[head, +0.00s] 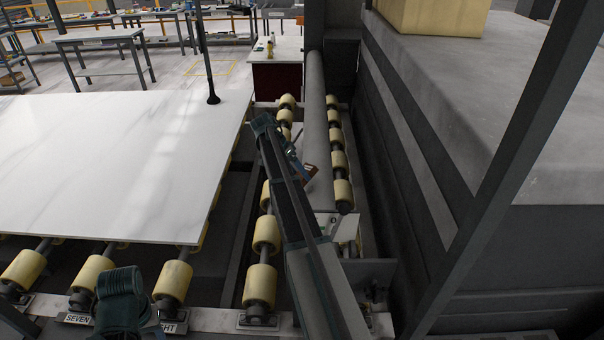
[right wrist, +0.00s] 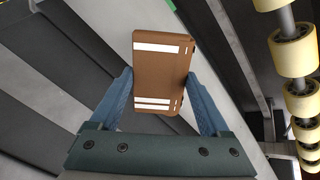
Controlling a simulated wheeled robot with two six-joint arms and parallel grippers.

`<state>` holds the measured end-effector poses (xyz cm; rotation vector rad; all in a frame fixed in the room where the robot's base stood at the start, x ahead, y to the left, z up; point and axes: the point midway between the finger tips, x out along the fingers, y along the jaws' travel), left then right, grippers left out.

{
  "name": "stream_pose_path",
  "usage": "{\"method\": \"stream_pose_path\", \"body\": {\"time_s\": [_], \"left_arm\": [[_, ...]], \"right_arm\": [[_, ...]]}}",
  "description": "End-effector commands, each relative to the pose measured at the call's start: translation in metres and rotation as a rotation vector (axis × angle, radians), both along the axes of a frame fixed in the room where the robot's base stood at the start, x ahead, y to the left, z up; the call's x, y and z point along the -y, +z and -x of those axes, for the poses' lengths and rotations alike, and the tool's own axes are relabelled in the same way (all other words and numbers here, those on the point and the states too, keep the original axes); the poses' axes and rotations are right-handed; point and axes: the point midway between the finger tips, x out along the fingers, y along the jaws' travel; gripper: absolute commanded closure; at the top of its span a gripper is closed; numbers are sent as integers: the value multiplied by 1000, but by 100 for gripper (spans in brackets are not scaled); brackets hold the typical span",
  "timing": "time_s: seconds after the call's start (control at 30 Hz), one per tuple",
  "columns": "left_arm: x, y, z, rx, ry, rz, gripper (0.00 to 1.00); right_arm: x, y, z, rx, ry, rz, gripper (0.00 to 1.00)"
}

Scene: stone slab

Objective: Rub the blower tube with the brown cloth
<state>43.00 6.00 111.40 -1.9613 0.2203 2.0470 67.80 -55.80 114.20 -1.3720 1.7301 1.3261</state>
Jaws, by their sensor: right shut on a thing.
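The blower tube (head: 317,125) is a long grey cylinder lying lengthwise between two rows of yellow rollers in the head view. My right gripper (head: 299,168) is at the near part of the tube, at its left side in the picture. It is shut on the brown cloth (right wrist: 160,65), a flat brown piece with white stripes. In the right wrist view the cloth stands between the two blue fingers of that gripper (right wrist: 162,88). In the head view only a small brown patch of it shows. I cannot tell whether it touches the tube. My left gripper does not show.
A white stone slab (head: 110,150) lies on yellow rollers at the left, with a thin dark post (head: 203,55) at its far edge. A large grey machine body (head: 510,110) closes off the right side. A cabinet (head: 277,75) stands beyond the tube.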

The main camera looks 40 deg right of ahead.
Motion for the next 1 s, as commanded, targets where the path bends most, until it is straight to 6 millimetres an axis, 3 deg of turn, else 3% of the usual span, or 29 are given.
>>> {"method": "stream_pose_path", "body": {"time_s": [0.13, 0.53, 1.0], "left_arm": [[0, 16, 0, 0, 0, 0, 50], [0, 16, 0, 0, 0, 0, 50], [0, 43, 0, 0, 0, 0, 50]], "right_arm": [[-6, 16, -5, 0, 1, 0, 64], [-8, 16, -6, 0, 1, 0, 64], [-19, 43, -16, -1, 0, -1, 64]]}}
